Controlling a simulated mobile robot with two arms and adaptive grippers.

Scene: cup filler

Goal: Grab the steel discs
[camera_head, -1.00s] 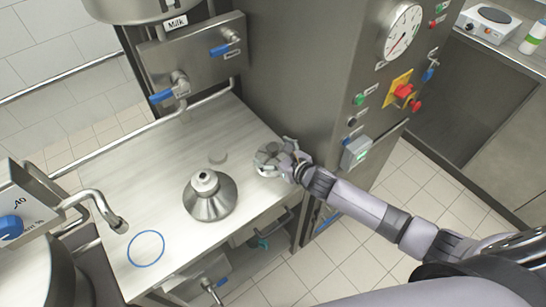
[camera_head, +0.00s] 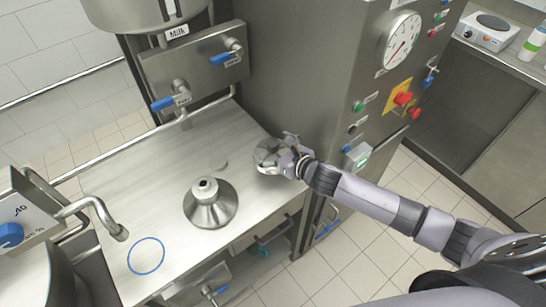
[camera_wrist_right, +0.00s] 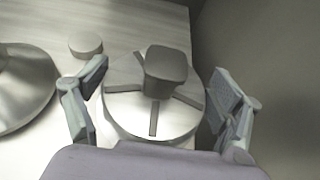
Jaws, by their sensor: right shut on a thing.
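The steel discs (camera_head: 266,156) sit at the right edge of the steel worktop, close to the tall cabinet. The right wrist view shows them as a round, pale metal stack (camera_wrist_right: 126,113) with dark radial slots and a dark block-shaped knob on top. My right gripper (camera_head: 284,150) is shut on the discs, with one finger on either side in the wrist view (camera_wrist_right: 160,82). The finger contacts are hard to make out there. The discs appear level and at worktop height; I cannot tell whether they are lifted. My left gripper is not in view.
A steel funnel-shaped part (camera_head: 211,207) stands left of the discs, with a small flat round piece (camera_head: 218,164) behind it. A blue ring (camera_head: 146,256) marks the front left of the worktop (camera_head: 150,190). A curved tap (camera_head: 100,212) overhangs the left side. The cabinet (camera_head: 300,70) rises behind my gripper.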

